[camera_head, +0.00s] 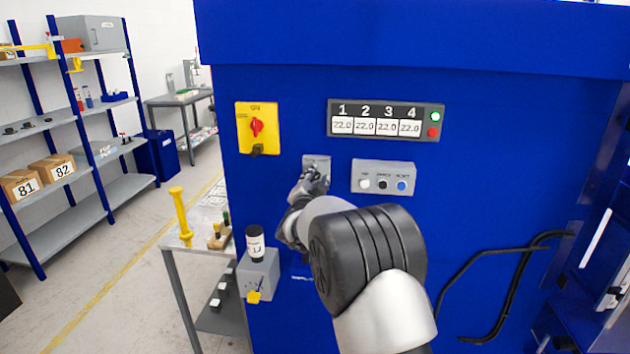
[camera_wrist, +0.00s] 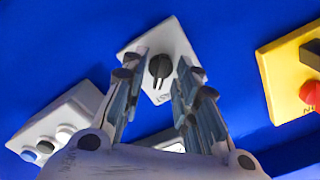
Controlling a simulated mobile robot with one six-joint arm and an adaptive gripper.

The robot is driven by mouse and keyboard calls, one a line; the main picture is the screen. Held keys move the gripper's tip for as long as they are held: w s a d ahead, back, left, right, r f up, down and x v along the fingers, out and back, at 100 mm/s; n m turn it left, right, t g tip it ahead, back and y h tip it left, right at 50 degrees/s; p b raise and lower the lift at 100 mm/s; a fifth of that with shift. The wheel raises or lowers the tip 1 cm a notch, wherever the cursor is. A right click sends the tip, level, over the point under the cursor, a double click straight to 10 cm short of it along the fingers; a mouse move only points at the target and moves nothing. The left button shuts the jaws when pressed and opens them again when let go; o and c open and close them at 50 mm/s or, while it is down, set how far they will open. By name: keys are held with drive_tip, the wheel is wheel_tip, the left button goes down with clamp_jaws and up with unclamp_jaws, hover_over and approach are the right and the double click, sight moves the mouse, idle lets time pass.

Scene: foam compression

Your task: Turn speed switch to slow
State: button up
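The speed switch is a black rotary knob (camera_wrist: 160,67) on a small light-grey plate (camera_wrist: 143,47) on the blue machine front. In the wrist view my gripper (camera_wrist: 155,75) is open, with its two fingers apart on either side of the knob. A gap shows between each finger and the knob, so they do not appear to touch it. In the head view my gripper (camera_head: 314,178) is in front of the grey plate (camera_head: 316,160) and hides the knob. The lettering by the knob is only partly visible.
A grey button box (camera_head: 383,177) is right of the switch. A display with numbers (camera_head: 386,120) is above. A grey box with a black-topped cylinder (camera_head: 258,272) sits below left. Shelves (camera_head: 60,140) stand far left.

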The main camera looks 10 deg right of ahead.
drive_tip(key=shift+c, duration=0.2)
clamp_jaws()
drive_tip(key=n+p, duration=0.2)
drive_tip(key=n, duration=0.2)
drive_tip(key=shift+r+p, duration=0.1)
drive_tip(key=shift+p, duration=0.25)
drive_tip(key=n+p, duration=0.2)
drive_tip(key=n, duration=0.1)
drive_tip(key=shift+a+n, duration=0.1)
drive_tip(key=shift+n, duration=0.2)
drive_tip(key=n+p, duration=0.2)
drive_tip(key=n, duration=0.3)
drive_tip(key=shift+a+p, duration=0.1)
drive_tip(key=shift+p, duration=0.3)
drive_tip(key=n+p, duration=0.2)
drive_tip(key=n, duration=0.3)
drive_tip(key=shift+w, duration=0.1)
drive_tip(key=shift+n, duration=0.3)
